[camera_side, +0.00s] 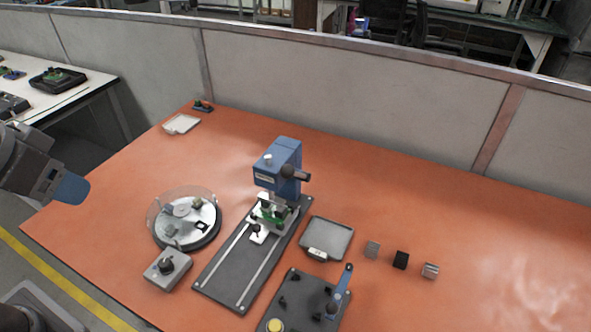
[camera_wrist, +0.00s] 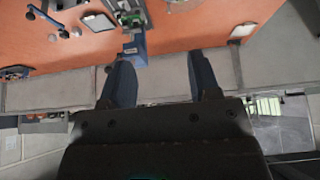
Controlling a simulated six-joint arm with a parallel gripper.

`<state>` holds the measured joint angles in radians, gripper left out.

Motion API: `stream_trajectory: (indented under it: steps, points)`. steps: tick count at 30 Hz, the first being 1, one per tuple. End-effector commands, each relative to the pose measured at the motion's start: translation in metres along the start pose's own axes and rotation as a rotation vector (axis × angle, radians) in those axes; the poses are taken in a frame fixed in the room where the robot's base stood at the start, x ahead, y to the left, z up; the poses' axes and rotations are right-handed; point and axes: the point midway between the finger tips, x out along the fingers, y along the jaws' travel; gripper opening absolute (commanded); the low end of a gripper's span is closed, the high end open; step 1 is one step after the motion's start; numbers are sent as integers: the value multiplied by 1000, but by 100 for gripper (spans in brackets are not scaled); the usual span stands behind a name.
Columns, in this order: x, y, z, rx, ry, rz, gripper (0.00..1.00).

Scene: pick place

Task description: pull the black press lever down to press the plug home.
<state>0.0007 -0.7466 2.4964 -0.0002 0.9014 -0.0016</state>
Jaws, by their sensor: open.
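The blue press (camera_side: 280,163) stands upright on a dark base plate with two rails, near the middle of the orange table. Its black lever (camera_side: 297,174) sticks out to the right from the side of the head. A green board on a white carriage (camera_side: 262,222) sits below the press head; whether the plug is seated is too small to tell. In the wrist view the blue press (camera_wrist: 135,46) shows beyond the fingers. My gripper (camera_wrist: 158,70) is open and empty, its blue fingers wide apart. In the side view it is at the far left, well away from the press.
A round turntable with a clear guard (camera_side: 184,220) and a grey box with a black knob (camera_side: 168,268) stand left of the press. The far right is clear.

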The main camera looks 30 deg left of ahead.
Motion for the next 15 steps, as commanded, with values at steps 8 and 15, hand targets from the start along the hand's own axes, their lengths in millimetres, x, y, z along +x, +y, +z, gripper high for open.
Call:
stream_trajectory:
  steps: [8, 15]
  points:
    - [-6, 22, -65, -50, -83, 51, 56]
    - [15, 66, -148, -122, -210, 104, 56]
